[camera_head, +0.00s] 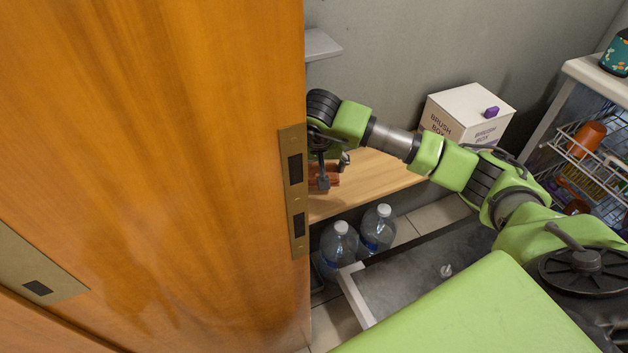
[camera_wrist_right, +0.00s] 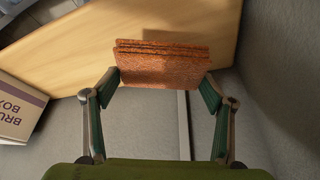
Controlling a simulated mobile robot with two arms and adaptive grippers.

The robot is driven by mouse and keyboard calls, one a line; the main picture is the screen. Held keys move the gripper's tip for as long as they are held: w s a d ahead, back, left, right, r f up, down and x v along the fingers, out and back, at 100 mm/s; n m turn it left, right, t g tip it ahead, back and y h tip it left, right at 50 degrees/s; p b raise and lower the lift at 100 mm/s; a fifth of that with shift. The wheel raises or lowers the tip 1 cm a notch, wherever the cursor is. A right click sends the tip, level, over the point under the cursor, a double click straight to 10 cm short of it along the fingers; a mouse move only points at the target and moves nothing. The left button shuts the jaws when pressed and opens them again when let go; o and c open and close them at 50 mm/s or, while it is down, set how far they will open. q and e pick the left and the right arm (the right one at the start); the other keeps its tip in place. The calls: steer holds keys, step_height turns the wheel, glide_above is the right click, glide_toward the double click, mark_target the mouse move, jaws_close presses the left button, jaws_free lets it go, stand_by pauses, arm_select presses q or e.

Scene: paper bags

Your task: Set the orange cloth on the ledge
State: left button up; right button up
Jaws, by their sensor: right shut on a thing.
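The orange cloth is a folded, layered pad. In the right wrist view the orange cloth (camera_wrist_right: 165,68) sits between the two fingers of my right gripper (camera_wrist_right: 160,88), which is shut on it. In the head view my right gripper (camera_head: 327,172) is beside the door edge, with a reddish bit of the cloth (camera_head: 332,180) showing and the rest hidden. A wooden surface (camera_head: 375,182) lies below the gripper; whether the cloth touches it I cannot tell. A small grey ledge (camera_head: 322,45) sticks out from the wall above. My left gripper is not in view.
A large wooden door (camera_head: 150,150) fills the left and hides part of the wooden surface. A white brush box (camera_head: 467,112) stands on that surface's right end. Two water bottles (camera_head: 338,245) stand below. A wire rack (camera_head: 590,150) is at the right.

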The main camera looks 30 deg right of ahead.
step_height(320, 180, down, 5)
steer(key=shift+r+b, duration=0.15)
steer(key=shift+b, duration=0.2)
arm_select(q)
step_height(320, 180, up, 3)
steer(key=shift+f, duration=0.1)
arm_select(e)
steer(key=shift+f, duration=0.2)
steer(key=o, duration=1)
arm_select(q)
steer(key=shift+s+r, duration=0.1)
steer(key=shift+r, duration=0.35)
arm_select(e)
steer(key=shift+r, duration=0.1)
steer(key=shift+r, duration=0.2)
arm_select(q)
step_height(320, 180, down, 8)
steer(key=p, duration=0.2)
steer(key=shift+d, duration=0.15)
arm_select(e)
steer(key=v, duration=1.1)
steer(key=shift+s+r, duration=0.1)
steer(key=shift+r, duration=0.3)
